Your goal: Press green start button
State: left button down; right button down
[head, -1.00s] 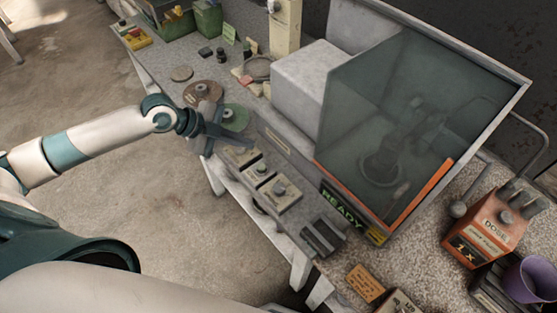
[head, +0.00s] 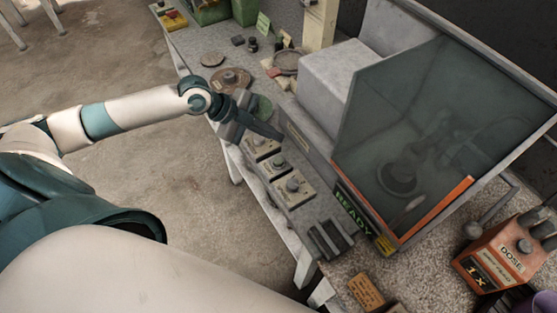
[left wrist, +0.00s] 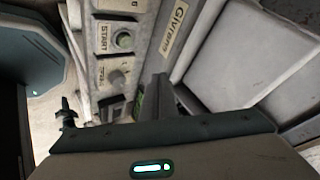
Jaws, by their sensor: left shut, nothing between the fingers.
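My left gripper (head: 276,135) is shut and empty. In the head view it appears over the far end of the row, partly covering the farthest box. I cannot tell its height above the boxes. My right gripper is out of view.
The machine has a tinted glass hood (head: 425,130) close to the right of the row. A lit READY sign (head: 353,209) and dark paddles (head: 328,240) are at the near end. An orange dose box (head: 497,255) stands at right. Open floor lies left of the bench.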

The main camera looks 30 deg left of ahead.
aim_at(274, 161)
pick_arm(q)
jog(key=shift+f+b, duration=2.65)
jog(key=shift+f, duration=1.35)
jog(key=shift+f+b, duration=0.35)
jog(key=shift+f, duration=0.05)
